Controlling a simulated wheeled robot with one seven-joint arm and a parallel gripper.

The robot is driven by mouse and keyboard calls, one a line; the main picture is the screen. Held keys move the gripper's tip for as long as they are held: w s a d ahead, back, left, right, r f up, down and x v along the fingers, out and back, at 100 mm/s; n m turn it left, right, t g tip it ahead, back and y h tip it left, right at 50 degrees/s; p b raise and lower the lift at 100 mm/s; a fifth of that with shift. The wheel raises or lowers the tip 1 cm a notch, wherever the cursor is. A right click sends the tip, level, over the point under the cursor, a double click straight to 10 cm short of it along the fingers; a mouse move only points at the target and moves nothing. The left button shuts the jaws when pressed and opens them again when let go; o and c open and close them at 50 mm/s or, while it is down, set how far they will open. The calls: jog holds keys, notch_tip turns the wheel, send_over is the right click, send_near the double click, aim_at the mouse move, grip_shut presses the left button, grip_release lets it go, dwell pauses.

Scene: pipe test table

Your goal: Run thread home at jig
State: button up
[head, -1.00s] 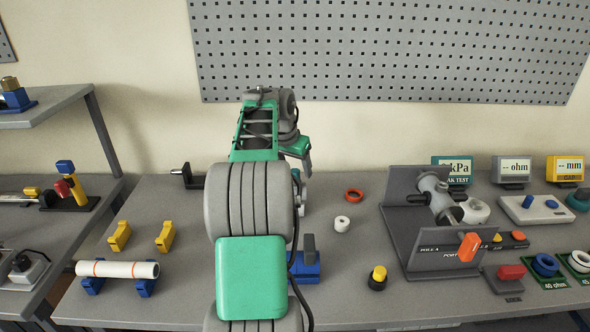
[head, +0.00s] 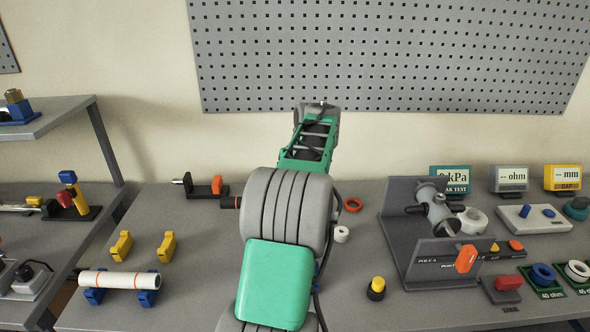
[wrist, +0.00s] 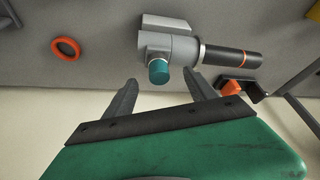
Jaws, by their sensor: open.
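Just beyond the fingertips in the wrist view is a grey fitting (wrist: 184,48) with a teal round cap (wrist: 159,72). A black pipe (wrist: 230,57) with an orange band runs from the fitting to the right. A dark jig (wrist: 238,86) with an orange part is beside the pipe's far end. In the head view the jig (head: 205,190) stands at the back left of the table, with a metal nose. My arm hides the gripper and the fitting in the head view.
A white pipe (head: 120,280) rests on blue supports at front left, near yellow blocks (head: 121,246). A grey test stand (head: 440,230) occupies the right. The table between jig and yellow blocks is clear.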

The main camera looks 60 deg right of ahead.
jog(key=shift+r+n+p, duration=0.25)
jog(key=shift+n+p, duration=0.55)
jog(key=shift+p, duration=0.05)
jog(key=shift+f+y, duration=0.25)
jog(key=shift+y, duration=0.05)
jog(key=shift+n+t, duration=0.3)
jog(key=shift+r+n+p, duration=0.35)
jog(key=shift+n+p, duration=0.25)
jog(key=shift+p, duration=0.65)
jog(key=shift+n+y+p, duration=0.5)
jog(key=shift+n+p, duration=0.3)
jog(key=shift+p, duration=0.4)
jog(key=n+y+p, duration=0.1)
jog(key=n+p, duration=0.1)
jog(key=p, duration=0.1)
jog(key=shift+t, duration=0.3)
jog(key=shift+f+n+p, duration=0.1)
jog(key=shift+n+p, duration=0.4)
jog(key=shift+p, duration=0.1)
jog(key=shift+f, duration=0.25)
